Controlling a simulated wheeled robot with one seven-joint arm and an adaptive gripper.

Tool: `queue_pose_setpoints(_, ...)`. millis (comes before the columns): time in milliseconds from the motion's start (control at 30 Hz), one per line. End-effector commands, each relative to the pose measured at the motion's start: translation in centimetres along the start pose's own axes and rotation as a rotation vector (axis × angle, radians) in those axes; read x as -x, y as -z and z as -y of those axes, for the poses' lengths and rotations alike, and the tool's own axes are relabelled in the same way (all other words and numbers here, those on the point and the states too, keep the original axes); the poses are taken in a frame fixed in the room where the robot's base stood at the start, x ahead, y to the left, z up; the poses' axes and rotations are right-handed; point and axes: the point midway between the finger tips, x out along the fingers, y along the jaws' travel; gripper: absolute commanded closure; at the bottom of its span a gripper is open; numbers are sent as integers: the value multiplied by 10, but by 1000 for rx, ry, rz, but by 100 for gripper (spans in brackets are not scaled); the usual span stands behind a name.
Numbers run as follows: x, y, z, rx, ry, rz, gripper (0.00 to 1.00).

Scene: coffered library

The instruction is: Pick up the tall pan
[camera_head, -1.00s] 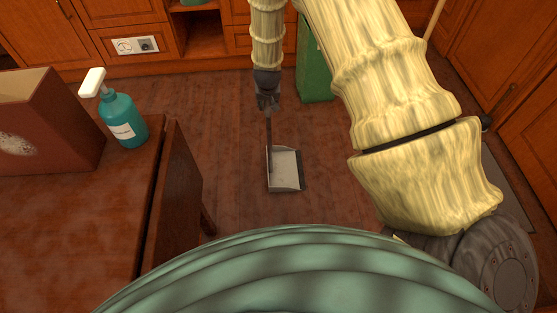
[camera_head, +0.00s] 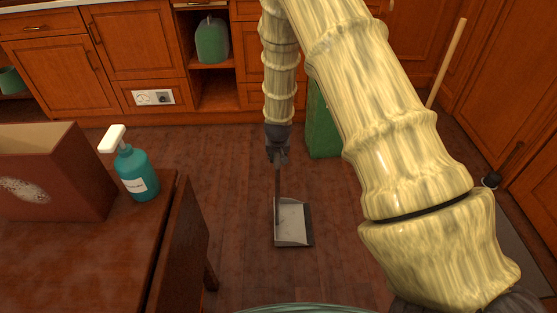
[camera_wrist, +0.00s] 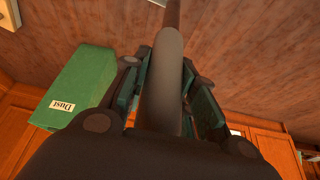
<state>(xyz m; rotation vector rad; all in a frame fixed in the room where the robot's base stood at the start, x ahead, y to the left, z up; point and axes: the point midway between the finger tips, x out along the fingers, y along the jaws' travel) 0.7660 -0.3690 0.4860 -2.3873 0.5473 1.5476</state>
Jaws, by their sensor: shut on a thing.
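The tall pan is a long-handled dustpan with a pale grey scoop (camera_head: 291,222) and a dark upright handle. My gripper (camera_head: 278,158) is at the top of the handle in the head view. In the wrist view the dark round handle (camera_wrist: 164,85) runs between the two green-padded fingers of my gripper (camera_wrist: 166,95), which are shut on it. The scoop appears at or just above the wooden floor; I cannot tell whether it touches. The part of the handle inside the fingers is partly hidden.
A table with a brown box (camera_head: 50,172) and a teal spray bottle (camera_head: 135,172) stands at the left. A green bin (camera_head: 322,125) marked "Dust" in the wrist view stands behind my gripper. Wooden cabinets (camera_head: 150,60) line the back. A pale stick (camera_head: 448,62) leans at the right.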

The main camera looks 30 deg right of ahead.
Motion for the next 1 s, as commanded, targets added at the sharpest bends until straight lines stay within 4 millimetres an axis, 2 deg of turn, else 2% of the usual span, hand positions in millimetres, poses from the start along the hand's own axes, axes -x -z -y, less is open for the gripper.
queue_pose_setpoints(200,17,8,0,2,0,-2,100)
queue_pose_setpoints(467,25,-9,-12,0,1,-1,100)
queue_pose_setpoints(667,37,-31,-27,0,1,1,100)
queue_pose_setpoints(1000,66,-80,-63,0,0,1,100)
